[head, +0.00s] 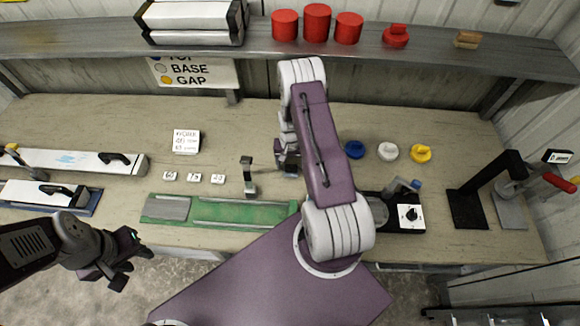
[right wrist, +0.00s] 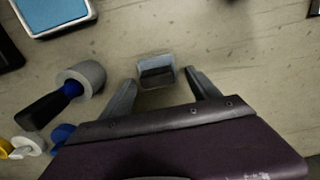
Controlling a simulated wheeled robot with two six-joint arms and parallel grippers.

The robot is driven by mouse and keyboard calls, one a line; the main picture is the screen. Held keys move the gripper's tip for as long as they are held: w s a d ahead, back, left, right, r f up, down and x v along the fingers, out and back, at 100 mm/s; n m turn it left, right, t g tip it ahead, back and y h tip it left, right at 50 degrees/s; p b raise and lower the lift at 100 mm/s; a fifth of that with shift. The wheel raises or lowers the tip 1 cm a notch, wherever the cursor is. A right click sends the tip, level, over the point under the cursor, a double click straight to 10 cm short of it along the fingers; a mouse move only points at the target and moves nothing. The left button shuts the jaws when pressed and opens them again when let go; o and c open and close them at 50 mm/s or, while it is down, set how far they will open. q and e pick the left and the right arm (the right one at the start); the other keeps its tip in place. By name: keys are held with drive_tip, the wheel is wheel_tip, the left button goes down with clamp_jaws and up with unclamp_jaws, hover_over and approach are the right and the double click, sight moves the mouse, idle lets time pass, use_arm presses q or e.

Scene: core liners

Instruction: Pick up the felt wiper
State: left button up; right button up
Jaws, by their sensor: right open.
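The felt wiper looks to be the small grey block (right wrist: 156,66) with a darker lower face in the right wrist view. It sits on the table between and just beyond the two fingertips of my right gripper (right wrist: 160,84), which is open. A gap shows on both sides of the block, so the fingers appear clear of it. In the head view my right gripper (head: 288,168) hangs low over the middle of the table, and I cannot clearly make out the block there. My left gripper (head: 122,270) is open and empty, off the table's front left edge.
A grey roll with a black handle (right wrist: 84,78) and a blue pad (right wrist: 55,12) lie left in the wrist view. A green tray (head: 235,213), a small upright tool (head: 249,188), blue (head: 354,149), white (head: 388,151) and yellow (head: 420,153) caps surround my right gripper.

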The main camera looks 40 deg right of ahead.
sight(291, 167)
drive_tip(key=shift+s+f, duration=0.1)
drive_tip(key=shift+f, duration=0.35)
drive_tip(key=shift+s+d+f, duration=0.1)
drive_tip(key=shift+s+f, duration=0.1)
drive_tip(key=shift+s, duration=0.05)
drive_tip(key=shift+w, duration=0.2)
drive_tip(key=c, duration=1.4)
use_arm(q)
drive_tip(key=shift+s+r, duration=0.3)
drive_tip(key=shift+s, duration=0.05)
use_arm(e)
drive_tip(key=shift+c, duration=0.2)
drive_tip(key=shift+s, duration=0.1)
